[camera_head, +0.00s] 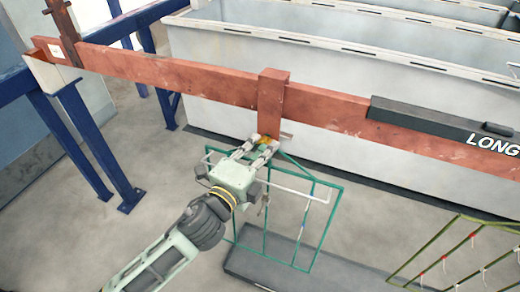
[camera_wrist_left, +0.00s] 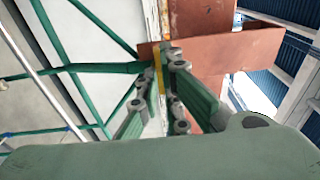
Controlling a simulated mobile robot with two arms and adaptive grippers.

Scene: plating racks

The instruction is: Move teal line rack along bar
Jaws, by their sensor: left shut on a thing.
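The teal line rack (camera_head: 325,228) is a thin teal frame that hangs just below the copper-coloured bar (camera_head: 180,74). A copper block (camera_head: 271,100) sits on the bar above the rack's top. My left gripper (camera_head: 264,143) is shut on the rack's top part, right below that block. In the left wrist view the fingers (camera_wrist_left: 172,92) close around a yellow-marked upright, with teal frame tubes (camera_wrist_left: 100,68) on the left and the copper bar (camera_wrist_left: 225,46) behind. The fingers hide the exact grip spot. My right gripper is not in view.
Large white tanks (camera_head: 330,70) stand behind the bar. An olive rack (camera_head: 455,258) with red clips is at lower right. A blue post (camera_head: 85,140) supports the bar's left end. A grey slab (camera_head: 300,262) lies below the rack.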

